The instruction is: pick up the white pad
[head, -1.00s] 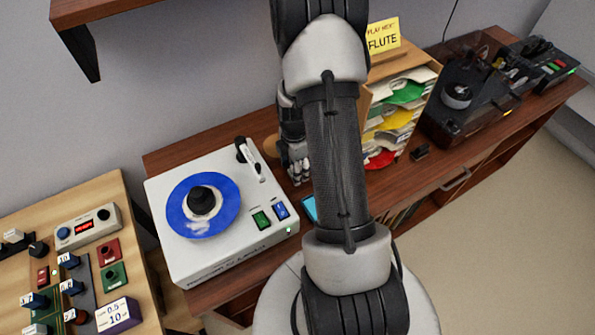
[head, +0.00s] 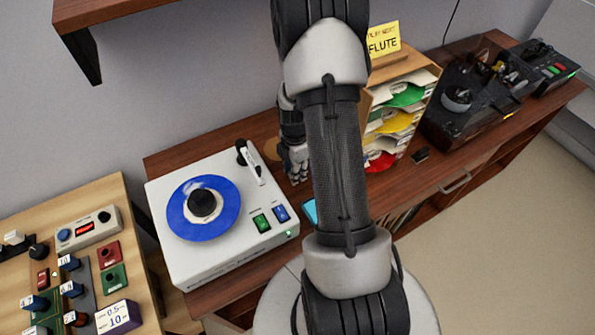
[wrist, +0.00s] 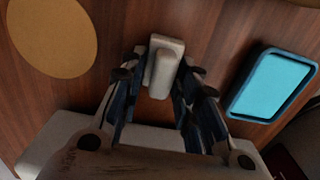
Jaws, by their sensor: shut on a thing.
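The white pad (wrist: 162,70) is a small pale block with a raised bar, seen in the wrist view between my fingertips. My gripper (wrist: 160,78) is shut on it, with one finger on each side. In the head view my gripper (head: 298,172) is low over the wooden cabinet top, between the record player and the record rack. The pad cannot be made out there. I cannot tell whether the pad touches the wood.
A tan disc (wrist: 52,36) and a cyan dark-rimmed rectangle (wrist: 275,85) flank my gripper. The white record player (head: 233,243) with a blue record (head: 178,215) stands left, the record rack (head: 432,84) right. A dark-cased machine (head: 470,115) stands farther right.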

